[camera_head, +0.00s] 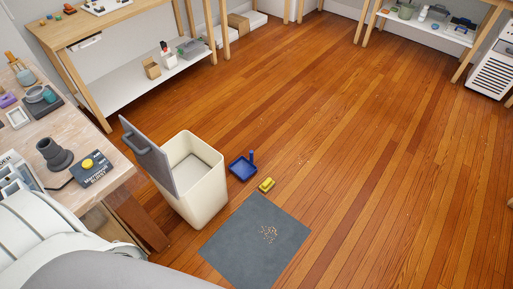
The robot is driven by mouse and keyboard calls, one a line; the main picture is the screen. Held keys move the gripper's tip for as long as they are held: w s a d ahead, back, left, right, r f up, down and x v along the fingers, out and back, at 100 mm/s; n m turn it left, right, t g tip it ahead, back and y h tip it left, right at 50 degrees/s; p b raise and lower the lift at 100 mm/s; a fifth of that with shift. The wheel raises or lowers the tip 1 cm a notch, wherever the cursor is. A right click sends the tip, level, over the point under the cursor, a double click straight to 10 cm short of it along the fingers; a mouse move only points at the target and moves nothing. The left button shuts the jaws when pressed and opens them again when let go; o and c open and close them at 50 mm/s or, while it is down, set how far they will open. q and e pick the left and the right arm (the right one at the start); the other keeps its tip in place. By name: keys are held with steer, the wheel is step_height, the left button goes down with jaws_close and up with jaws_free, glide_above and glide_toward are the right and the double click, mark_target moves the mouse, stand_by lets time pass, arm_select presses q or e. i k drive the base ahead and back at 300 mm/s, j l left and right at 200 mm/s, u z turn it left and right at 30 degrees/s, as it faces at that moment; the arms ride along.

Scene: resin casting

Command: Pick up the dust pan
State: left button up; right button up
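The dust pan (242,169) is blue, with a short upright blue handle at its right back corner. It lies on the wooden floor, just right of the cream bin. No gripper shows in the head view. Only white and grey parts of my own body fill the lower left corner, and nothing of mine touches the dust pan.
The cream bin (203,196) stands with its grey lid (148,157) tilted up. A yellow brush-like item (267,185) lies near the dust pan. A grey mat (248,245) holds scattered crumbs. A workbench (105,172) is at left. The floor to the right is clear.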

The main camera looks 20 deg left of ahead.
mark_target(243, 168)
steer(key=i+u, duration=0.1)
steer(key=i, duration=0.35)
steer(key=i+l+u, duration=0.15)
steer(key=i, duration=0.25)
steer(key=i+l+u, duration=0.1)
steer(key=i, duration=0.35)
steer(key=i+l+u, duration=0.15)
steer(key=i, duration=0.3)
